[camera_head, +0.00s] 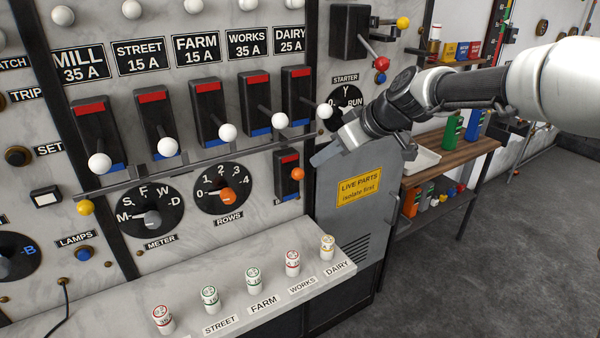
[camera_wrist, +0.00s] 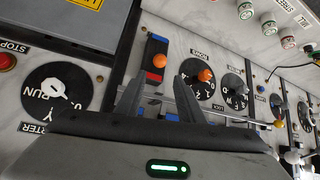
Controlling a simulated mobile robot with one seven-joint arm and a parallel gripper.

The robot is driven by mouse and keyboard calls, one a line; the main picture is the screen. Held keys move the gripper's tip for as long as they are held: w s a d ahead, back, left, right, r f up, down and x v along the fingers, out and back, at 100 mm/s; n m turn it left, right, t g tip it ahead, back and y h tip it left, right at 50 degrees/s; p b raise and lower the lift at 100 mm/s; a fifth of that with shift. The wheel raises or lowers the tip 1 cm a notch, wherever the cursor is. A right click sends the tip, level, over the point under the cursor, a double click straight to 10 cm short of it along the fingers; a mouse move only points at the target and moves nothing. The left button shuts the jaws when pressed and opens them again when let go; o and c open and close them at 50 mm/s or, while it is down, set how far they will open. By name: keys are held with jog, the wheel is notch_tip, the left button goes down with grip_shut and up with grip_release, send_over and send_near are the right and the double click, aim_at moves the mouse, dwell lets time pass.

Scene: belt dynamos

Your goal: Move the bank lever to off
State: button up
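No label reading "bank" is legible, so I cannot tell for sure which lever is the bank lever. A rail (camera_head: 145,180) with a yellow knob (camera_head: 85,207) at its left end runs below the row of white-knobbed levers. A small red-and-blue switch with an orange knob (camera_head: 297,174) sits under the right end of the row; its knob also shows in the wrist view (camera_wrist: 160,60). My gripper (camera_head: 322,153) is in front of the panel, right of this switch. In the wrist view its fingers (camera_wrist: 160,88) are apart, with nothing seen between them.
A grey cabinet with a yellow warning plate (camera_head: 360,188) stands close below my gripper. The starter dial (camera_head: 346,97) is partly behind my arm. A ledge (camera_head: 200,290) with several fuses juts out below the panel. A shelf (camera_head: 455,165) stands at right; the floor there is clear.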

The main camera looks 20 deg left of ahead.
aim_at(301, 171)
jog(key=p+x, duration=0.1)
jog(key=x, duration=1.3)
jog(key=shift+a+f, duration=0.1)
grip_shut()
